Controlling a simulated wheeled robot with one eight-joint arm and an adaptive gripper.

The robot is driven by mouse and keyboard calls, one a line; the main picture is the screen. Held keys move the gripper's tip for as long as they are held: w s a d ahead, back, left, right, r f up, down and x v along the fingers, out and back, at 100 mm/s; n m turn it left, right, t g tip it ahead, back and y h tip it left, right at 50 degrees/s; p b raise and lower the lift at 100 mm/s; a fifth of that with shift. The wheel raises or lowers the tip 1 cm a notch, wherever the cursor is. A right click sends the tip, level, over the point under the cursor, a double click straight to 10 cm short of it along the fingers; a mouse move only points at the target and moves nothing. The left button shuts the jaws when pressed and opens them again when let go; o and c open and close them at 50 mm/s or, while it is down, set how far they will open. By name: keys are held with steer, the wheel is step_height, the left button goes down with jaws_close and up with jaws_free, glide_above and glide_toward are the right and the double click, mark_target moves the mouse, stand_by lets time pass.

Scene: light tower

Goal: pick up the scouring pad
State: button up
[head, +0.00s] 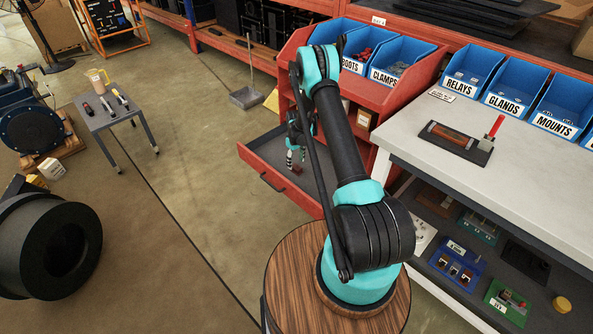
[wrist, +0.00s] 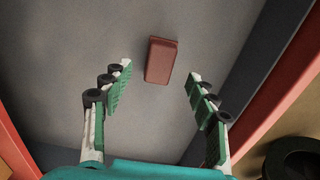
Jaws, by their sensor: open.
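The scouring pad, a small reddish-brown block (wrist: 161,60), lies on the grey floor of an open red drawer (head: 258,157). In the head view only a small reddish spot, probably the pad, shows by my fingertips. My gripper (wrist: 158,72) is open and empty, with its green-padded fingers spread to the left and right of the pad's near end. Most of the pad extends beyond the fingertips in the wrist view, and neither finger visibly touches it. In the head view my gripper (head: 296,157) reaches down into the drawer; my arm hides part of the drawer.
Red drawer walls flank my gripper. Blue bins (head: 401,62) sit above the drawer on the red cabinet. A white workbench (head: 470,108) stands at right, with a dark tray (head: 456,144) on it. A small grey table (head: 112,113) stands at left. Floor left of the drawer is clear.

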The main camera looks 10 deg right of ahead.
mark_target(297, 166)
step_height(297, 166, down, 4)
steer(key=shift+s+d+f, duration=0.1)
steer(key=shift+d, duration=0.05)
steer(key=shift+c, duration=0.2)
steer(key=c, duration=1.3)
steer(key=shift+r, duration=0.2)
step_height(297, 166, up, 20)
steer(key=shift+f, duration=0.15)
